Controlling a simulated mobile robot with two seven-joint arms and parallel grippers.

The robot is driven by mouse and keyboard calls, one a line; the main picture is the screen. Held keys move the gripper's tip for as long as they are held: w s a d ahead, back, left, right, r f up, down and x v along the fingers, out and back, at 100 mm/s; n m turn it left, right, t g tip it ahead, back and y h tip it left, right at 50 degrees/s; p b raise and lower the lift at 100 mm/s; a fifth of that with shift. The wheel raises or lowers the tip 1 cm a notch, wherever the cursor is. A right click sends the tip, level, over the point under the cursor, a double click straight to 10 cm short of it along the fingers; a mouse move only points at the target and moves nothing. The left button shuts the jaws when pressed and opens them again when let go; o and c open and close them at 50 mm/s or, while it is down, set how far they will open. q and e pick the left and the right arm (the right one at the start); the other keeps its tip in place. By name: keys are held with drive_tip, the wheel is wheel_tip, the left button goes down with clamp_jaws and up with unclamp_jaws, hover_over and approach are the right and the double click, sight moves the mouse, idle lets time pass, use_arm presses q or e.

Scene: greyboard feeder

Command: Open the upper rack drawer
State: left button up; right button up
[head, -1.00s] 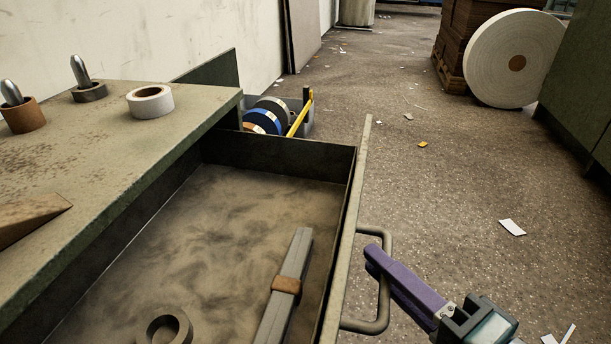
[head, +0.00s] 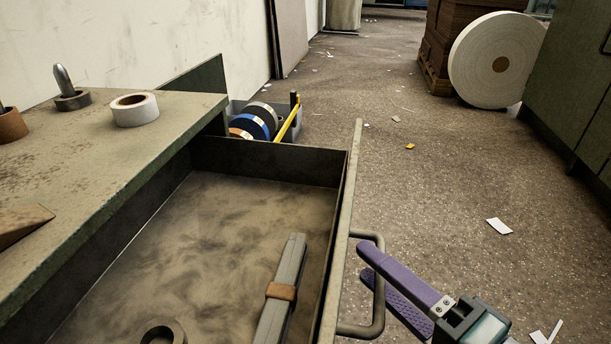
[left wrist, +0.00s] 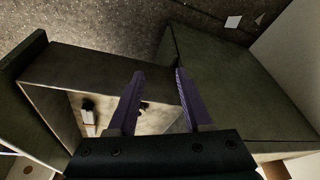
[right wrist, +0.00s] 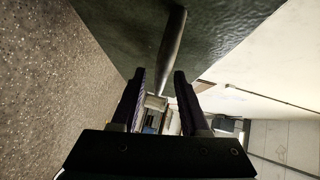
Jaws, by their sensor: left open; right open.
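The drawer (head: 222,232) stands pulled out from the green bench, with its inside in view. Its front panel (head: 347,215) carries a dark D-shaped handle (head: 378,300) on the outer side. My right gripper (head: 366,264), with purple fingers, is open at the handle. The fingertips overlap the handle bar in the head view. In the right wrist view the handle bar (right wrist: 172,45) runs between the open fingertips; I cannot tell whether either finger touches it. My left gripper (left wrist: 159,71) is open and empty in the left wrist view, and outside the head view.
A grey bar with a brown band (head: 280,292) and a dark ring (head: 163,335) lie in the drawer. A white tape roll (head: 135,109) stands on the bench top (head: 95,140). A large white roll (head: 497,62) stands at the back right. The floor (head: 430,190) beside the drawer is mostly clear.

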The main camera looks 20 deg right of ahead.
drive_tip(key=p+v, duration=0.4)
drive_tip(key=v, duration=0.6)
drive_tip(key=shift+w, duration=0.1)
drive_tip(key=w+a+r+n+g+y+p, duration=0.1)
drive_tip(key=a+r+n+g+p, duration=0.15)
drive_tip(key=r+p, duration=0.95)
drive_tip(key=w+a+r+n+g+p, duration=0.1)
drive_tip(key=a+r+n+g+p, duration=0.2)
drive_tip(key=r+p, duration=0.9)
drive_tip(key=w+a+r+n+g+y+p, duration=0.1)
drive_tip(key=a+r+n+p, duration=0.3)
drive_tip(key=r+p, duration=0.8)
drive_tip(key=s+d+r+n+g+h+p, duration=0.1)
drive_tip(key=s+d+r+n+g+p, duration=0.15)
drive_tip(key=r+p, duration=0.9)
drive_tip(key=s+d+r+n+g+h+p, duration=0.1)
drive_tip(key=d+r+n+h+p, duration=0.15)
drive_tip(key=r+p, duration=0.9)
drive_tip(key=s+d+r+n+g+h+p, duration=0.15)
drive_tip(key=d+r+p, duration=0.25)
drive_tip(key=r+p, duration=0.8)
wheel_tip(320, 180, up, 38)
drive_tip(key=s+g+p, duration=0.1)
drive_tip(key=p, duration=3.2)
drive_tip(key=shift+f+p, duration=0.2)
drive_tip(key=shift+p, duration=0.2)
